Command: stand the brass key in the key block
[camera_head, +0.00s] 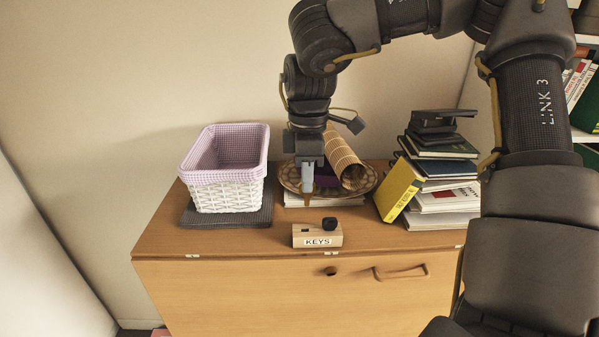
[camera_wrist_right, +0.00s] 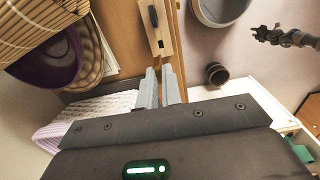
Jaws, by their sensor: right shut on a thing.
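My right gripper (camera_head: 306,180) hangs pointing down above the bureau top, behind and slightly left of the key block (camera_head: 318,237). A thin brownish tip, which looks like the brass key (camera_head: 307,199), shows below its fingers. The fingers are shut on it and hide most of it. The key block is a small pale wooden block with a KEYS label, near the front edge. In the right wrist view, the gripper (camera_wrist_right: 161,84) points toward the block (camera_wrist_right: 158,32), which shows a dark slot. The key is hard to make out there. My left gripper is not in view.
A white wicker basket (camera_head: 229,197) with lilac lining stands on a dark mat at left. A patterned plate (camera_head: 364,187) and a rolled bamboo mat (camera_head: 344,158) are behind the gripper. Stacked books (camera_head: 440,200) stand right. A small black object (camera_head: 329,224) is at the block.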

